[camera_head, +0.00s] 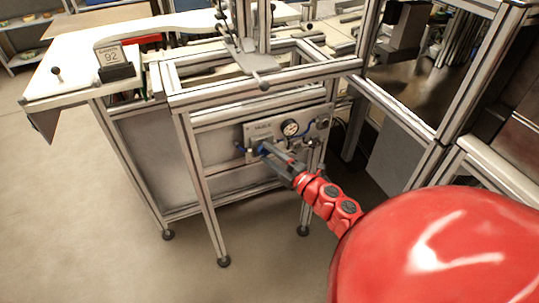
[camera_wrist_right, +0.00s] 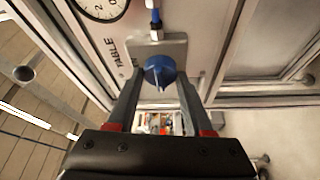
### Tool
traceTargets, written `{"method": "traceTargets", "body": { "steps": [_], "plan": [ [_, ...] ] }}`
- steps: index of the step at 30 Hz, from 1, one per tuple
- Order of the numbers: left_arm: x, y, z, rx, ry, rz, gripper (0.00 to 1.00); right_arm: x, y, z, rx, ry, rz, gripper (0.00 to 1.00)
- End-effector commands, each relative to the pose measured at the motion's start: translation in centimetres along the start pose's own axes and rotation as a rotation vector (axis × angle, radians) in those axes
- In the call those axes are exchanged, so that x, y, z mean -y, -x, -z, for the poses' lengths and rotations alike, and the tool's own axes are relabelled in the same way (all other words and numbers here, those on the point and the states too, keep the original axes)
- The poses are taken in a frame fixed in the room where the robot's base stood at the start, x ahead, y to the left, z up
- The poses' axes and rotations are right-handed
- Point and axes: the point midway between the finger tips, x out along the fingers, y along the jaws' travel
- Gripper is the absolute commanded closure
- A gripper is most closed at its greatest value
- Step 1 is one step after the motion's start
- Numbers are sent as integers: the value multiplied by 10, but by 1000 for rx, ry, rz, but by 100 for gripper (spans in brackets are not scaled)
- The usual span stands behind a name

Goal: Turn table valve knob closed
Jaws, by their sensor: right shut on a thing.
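The blue valve knob (camera_wrist_right: 160,70) sits on a metal plate marked "TABLE" in the right wrist view. My right gripper (camera_wrist_right: 160,78) has one finger on each side of it and is shut on it. In the head view my red right arm reaches from the lower right to the valve panel (camera_head: 262,130), with the right gripper (camera_head: 266,150) at its lower part. The knob is mostly hidden there behind the fingers. My left gripper is in neither view.
A round pressure gauge (camera_head: 290,128) is on the panel above the gripper. Aluminium frame legs (camera_head: 200,185) stand left of the panel. A white tabletop (camera_head: 75,75) with a "92" sign (camera_head: 111,57) is at upper left. The floor (camera_head: 90,230) at left is clear.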

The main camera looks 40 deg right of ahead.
Motion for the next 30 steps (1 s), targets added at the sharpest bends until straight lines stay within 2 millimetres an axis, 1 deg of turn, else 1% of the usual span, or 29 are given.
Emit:
{"method": "traceTargets", "body": {
  "steps": [5, 6, 10, 11, 19, 23, 26, 30],
  "plan": [
    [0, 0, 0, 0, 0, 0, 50, 1, 0, 0, -1, 0, 2, 100],
    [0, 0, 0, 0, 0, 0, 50, 1, 0, 0, -1, 0, 2, 45],
    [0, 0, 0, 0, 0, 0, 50, 1, 0, 0, 0, 0, 1, 22],
    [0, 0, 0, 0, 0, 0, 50, 1, 0, 0, 0, 0, 1, 19],
    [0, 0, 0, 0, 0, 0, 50, 0, 1, 0, 0, 0, 0, 19],
    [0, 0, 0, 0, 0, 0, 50, 0, 9, -1, 2, 0, 1, 19],
    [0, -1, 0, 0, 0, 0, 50, 0, 24, -2, 5, 0, 0, 19],
    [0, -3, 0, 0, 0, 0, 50, 0, 57, -3, 8, -1, 1, 19]
  ]
}}
